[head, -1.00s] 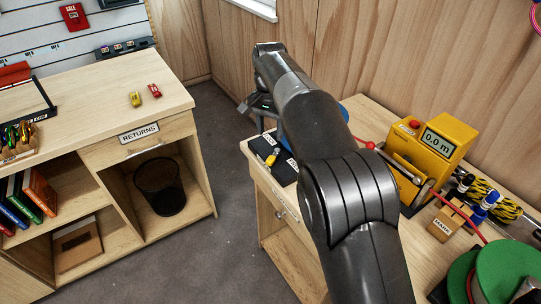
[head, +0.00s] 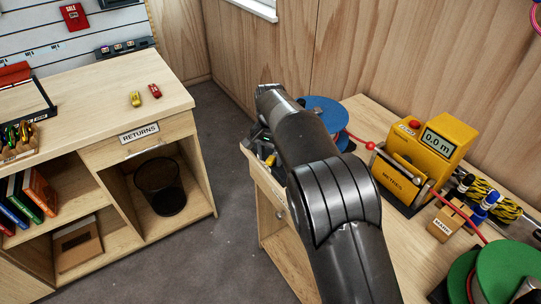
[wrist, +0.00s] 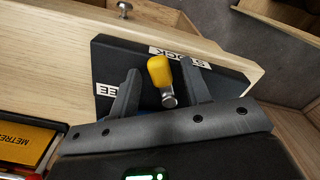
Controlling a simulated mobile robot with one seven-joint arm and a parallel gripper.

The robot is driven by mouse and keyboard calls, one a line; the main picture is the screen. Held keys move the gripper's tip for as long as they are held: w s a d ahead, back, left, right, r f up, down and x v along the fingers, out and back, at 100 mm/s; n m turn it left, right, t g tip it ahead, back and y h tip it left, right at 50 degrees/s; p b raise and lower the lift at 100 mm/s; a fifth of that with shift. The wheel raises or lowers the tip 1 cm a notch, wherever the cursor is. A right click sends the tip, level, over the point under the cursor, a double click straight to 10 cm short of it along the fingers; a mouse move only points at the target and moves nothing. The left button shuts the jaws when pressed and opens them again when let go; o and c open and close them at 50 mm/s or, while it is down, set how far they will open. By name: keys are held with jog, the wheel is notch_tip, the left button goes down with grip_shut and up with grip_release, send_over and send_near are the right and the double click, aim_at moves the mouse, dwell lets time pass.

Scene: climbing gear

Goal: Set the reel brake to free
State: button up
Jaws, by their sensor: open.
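The reel brake is a black plate (wrist: 104,52) on the wooden bench top, with one white label reading LOCK (wrist: 192,61) and another, partly hidden, ending in EE (wrist: 108,89). Its lever has a yellow knob (wrist: 159,70) on a metal stem, and the knob's tip lies by the end of the LOCK label. My gripper (wrist: 160,82) is open, one finger on each side of the lever; I cannot tell whether either finger touches it. In the head view my arm hides most of the plate, and a bit of the yellow lever (head: 270,160) shows beside my gripper.
A blue reel (head: 325,110) stands right behind my arm. A yellow metre counter (head: 445,140) reading 0.0 m sits to the right, with a green reel (head: 505,270) nearer. The RETURNS counter (head: 100,90) is at left, across a clear floor gap.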

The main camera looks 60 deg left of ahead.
jog(key=shift+c, duration=0.4)
grip_shut()
jog(key=shift+w+d+n, duration=0.2)
jog(key=shift+d+n, duration=0.05)
jog(key=shift+n, duration=0.5)
jog(key=shift+w+d+n, duration=0.2)
jog(key=shift+d+n, duration=0.05)
jog(key=shift+n, duration=0.5)
jog(key=shift+o, duration=0.4)
grip_release()
jog(key=shift+r, duration=0.1)
notch_tip(320, 180, up, 11)
jog(key=shift+f, duration=0.2)
